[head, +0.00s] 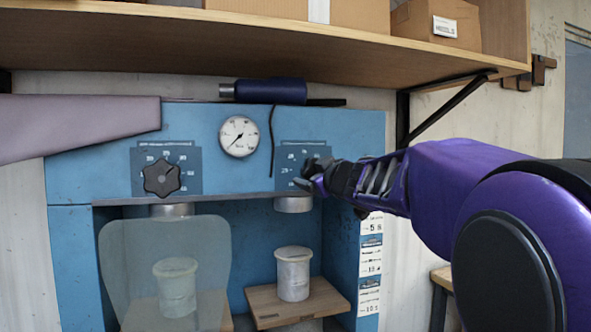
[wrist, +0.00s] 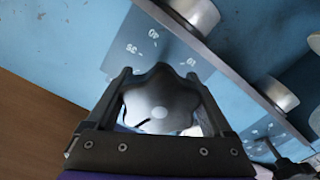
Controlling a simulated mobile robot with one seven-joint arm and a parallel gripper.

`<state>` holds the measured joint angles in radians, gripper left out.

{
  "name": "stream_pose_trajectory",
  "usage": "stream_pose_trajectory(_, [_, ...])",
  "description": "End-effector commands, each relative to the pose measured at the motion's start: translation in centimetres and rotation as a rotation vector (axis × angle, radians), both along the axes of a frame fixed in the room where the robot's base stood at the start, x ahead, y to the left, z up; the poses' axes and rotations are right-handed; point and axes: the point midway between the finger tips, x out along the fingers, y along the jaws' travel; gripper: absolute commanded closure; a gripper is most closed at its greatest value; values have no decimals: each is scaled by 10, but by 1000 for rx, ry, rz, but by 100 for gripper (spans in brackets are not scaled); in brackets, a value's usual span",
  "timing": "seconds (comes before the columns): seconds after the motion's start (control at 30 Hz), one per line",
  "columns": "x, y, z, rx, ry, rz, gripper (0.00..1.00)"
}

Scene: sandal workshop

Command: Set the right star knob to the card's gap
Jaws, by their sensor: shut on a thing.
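The right star knob (wrist: 160,92) is grey with rounded lobes and a pale dot on its face. In the wrist view it sits between my gripper's two fingers, which close on it from both sides. My gripper (head: 313,176) covers most of that knob in the head view, over the right dial plate (head: 290,152). Some scale numbers show around the knob in the wrist view; its pointer is not clear to me. The card (head: 371,262) hangs on the machine's right edge with printed rows, too small to read surely. The left star knob (head: 161,178) is black and free.
A round gauge (head: 239,136) sits between the dials on the blue machine (head: 340,125). Pale cylinders (head: 293,275) stand below, the left one behind a clear shield (head: 150,250). A wooden shelf (head: 250,42) with boxes overhangs the machine. A dark blue tool (head: 270,91) lies on top.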

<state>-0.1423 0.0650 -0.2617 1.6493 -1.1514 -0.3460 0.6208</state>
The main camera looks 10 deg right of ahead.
Motion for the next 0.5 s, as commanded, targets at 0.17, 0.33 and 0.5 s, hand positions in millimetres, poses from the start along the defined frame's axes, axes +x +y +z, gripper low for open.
stream_pose_trajectory(0.17, [0, 0, 1, 151, 28, 0, 70])
stream_pose_trajectory(0.33, [0, 1, 1, 283, 54, 0, 70])
stream_pose_trajectory(0.5, [0, 1, 1, 390, 75, 0, 70])
